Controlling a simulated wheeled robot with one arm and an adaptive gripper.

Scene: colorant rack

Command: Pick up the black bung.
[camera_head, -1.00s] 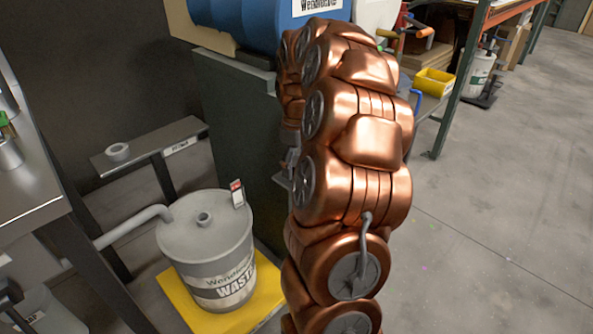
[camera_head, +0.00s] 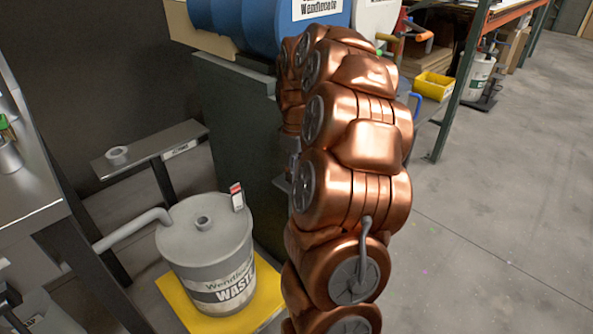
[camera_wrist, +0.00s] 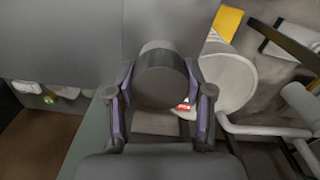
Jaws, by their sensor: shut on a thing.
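The black bung (camera_wrist: 161,80) shows in the wrist view as a short dark grey cylinder with a lighter band around its upper part. My gripper (camera_wrist: 163,100) has one finger on each side of it and is shut on it. The bung is in front of a large grey surface that fills the upper part of the wrist view. I cannot tell from this view whether the bung touches that surface. In the head view my copper-coloured arm hides the gripper and the bung.
A grey waste drum (camera_head: 190,246) stands on a yellow base (camera_head: 262,290), with a pipe entering its left side. A narrow metal shelf (camera_head: 137,160) holds a small grey ring (camera_head: 117,155). A blue drum (camera_head: 256,22) lies behind my arm. The floor (camera_head: 510,200) at right is clear.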

